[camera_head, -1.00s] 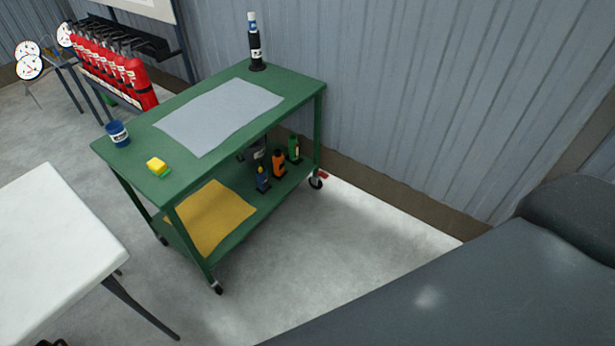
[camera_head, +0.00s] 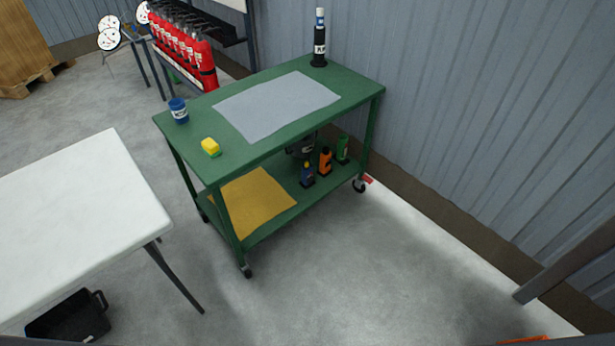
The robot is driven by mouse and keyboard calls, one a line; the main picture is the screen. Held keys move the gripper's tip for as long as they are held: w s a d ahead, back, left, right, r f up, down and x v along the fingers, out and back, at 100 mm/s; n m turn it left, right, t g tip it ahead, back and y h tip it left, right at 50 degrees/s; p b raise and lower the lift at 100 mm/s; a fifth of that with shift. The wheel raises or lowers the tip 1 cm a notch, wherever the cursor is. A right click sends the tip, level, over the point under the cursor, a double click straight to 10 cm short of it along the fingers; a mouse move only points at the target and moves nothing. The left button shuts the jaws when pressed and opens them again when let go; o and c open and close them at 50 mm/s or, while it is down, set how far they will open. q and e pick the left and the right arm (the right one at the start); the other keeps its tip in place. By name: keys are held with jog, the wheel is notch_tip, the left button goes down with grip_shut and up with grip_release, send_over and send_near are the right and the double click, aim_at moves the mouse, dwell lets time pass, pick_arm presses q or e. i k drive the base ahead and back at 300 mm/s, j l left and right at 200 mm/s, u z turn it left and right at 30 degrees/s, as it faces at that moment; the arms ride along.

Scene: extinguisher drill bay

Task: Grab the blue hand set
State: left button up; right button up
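The blue hand set (camera_head: 308,175) stands upright on the lower shelf of a green wheeled cart (camera_head: 352,92), in the middle of the view. It is small and dark at its top and foot. An orange one (camera_head: 325,161) and a green one (camera_head: 343,149) stand beside it in a row going back to the right. The cart's upper shelf is above them. Neither of my grippers is in view.
A yellow cloth (camera_head: 252,203) lies on the lower shelf. A white table (camera_head: 70,205) stands left. The floor (camera_head: 350,270) before the cart is clear.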

aim_at(306, 182)
jog(key=i+l, duration=0.45)
jog(key=i+l+u, duration=0.15)
jog(key=i+l, duration=0.65)
jog(key=l, duration=0.2)
jog(key=i+l+u, duration=0.1)
jog(key=i+l, duration=0.7)
jog(key=l, duration=0.25)
jog(key=i+j+u, duration=0.05)
